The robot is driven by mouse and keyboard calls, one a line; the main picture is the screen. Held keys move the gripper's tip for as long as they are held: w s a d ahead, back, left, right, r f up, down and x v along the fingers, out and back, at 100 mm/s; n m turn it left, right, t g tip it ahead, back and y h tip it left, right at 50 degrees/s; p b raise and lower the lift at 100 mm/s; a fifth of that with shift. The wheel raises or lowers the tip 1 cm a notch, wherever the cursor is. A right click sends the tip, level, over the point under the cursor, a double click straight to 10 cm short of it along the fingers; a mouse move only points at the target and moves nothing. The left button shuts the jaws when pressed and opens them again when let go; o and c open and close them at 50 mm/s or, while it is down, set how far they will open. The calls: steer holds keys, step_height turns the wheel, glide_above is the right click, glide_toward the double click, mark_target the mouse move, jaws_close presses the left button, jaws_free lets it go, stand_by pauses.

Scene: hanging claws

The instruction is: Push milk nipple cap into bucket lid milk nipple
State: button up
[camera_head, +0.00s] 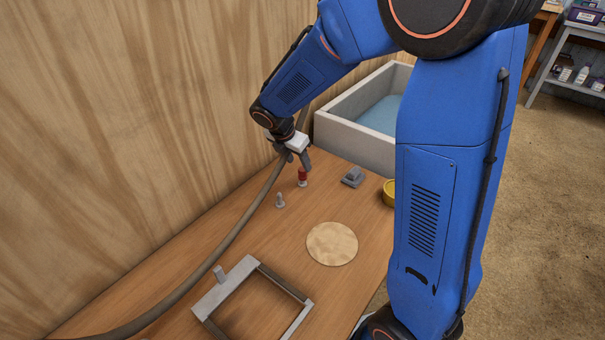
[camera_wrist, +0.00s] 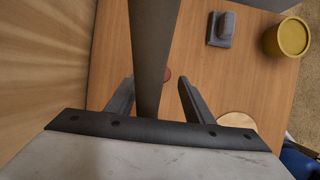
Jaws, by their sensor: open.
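A small upright piece with a red top and pale base (camera_head: 302,177) stands on the wooden table; I cannot tell for sure if it is the milk nipple cap. My gripper (camera_head: 299,163) is open just above it, fingers pointing down. In the wrist view a bit of red (camera_wrist: 168,74) shows between the open fingers, mostly hidden by a dark bar. A small grey upright peg (camera_head: 280,201) stands to the left and nearer. A flat round tan disc (camera_head: 332,244) lies nearer still. I cannot tell which thing is the bucket lid nipple.
A grey block (camera_head: 352,178) and a yellow round container (camera_head: 389,193) are to the right. A grey square frame (camera_head: 228,287) lies at the near left. A pale basin (camera_head: 345,130) stands behind. A hose (camera_head: 235,236) runs along the wooden wall at left.

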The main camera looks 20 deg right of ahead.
mark_target(302, 169)
steer(key=shift+s+x, duration=0.1)
steer(key=shift+x, duration=1.35)
steer(key=shift+s+x, duration=0.15)
steer(key=shift+x, duration=1.25)
steer(key=shift+d, duration=0.1)
steer(key=c, duration=1.1)
